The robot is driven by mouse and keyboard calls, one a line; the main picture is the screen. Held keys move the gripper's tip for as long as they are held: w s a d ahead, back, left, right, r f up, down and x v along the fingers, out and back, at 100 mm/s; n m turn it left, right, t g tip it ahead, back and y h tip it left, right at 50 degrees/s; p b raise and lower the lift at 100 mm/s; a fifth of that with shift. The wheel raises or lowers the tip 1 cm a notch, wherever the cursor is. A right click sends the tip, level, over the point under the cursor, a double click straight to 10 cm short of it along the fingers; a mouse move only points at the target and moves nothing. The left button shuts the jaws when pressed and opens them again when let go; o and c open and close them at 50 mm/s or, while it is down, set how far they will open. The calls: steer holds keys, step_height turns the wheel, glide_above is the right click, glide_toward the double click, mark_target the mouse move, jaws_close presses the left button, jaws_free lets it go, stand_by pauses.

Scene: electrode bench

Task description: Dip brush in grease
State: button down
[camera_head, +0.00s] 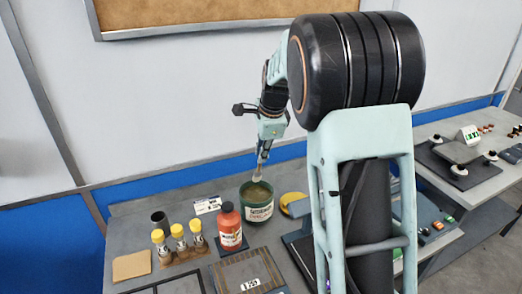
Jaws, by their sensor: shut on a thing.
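A dark green tub of grease (258,211) with a white and red label stands on the grey bench. Its top is open and brownish grease shows inside. My gripper (262,160) is above the tub and points down. It is shut on a brush (257,174), whose pale lower part reaches down to the tub's mouth. The brush tip is small, and I cannot tell whether it touches the grease. The brush's upper end is hidden by the gripper.
A red bottle (230,230) stands close to the tub's left. Several yellow-capped vials (178,236) are in a brown rack, with a dark cup (160,220) behind. A yellow disc (294,203) lies right of the tub. A tan square (131,266) lies at front left.

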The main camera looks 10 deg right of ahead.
mark_target(260, 165)
steer(key=shift+f+b, duration=2.05)
steer(key=shift+f, duration=1.35)
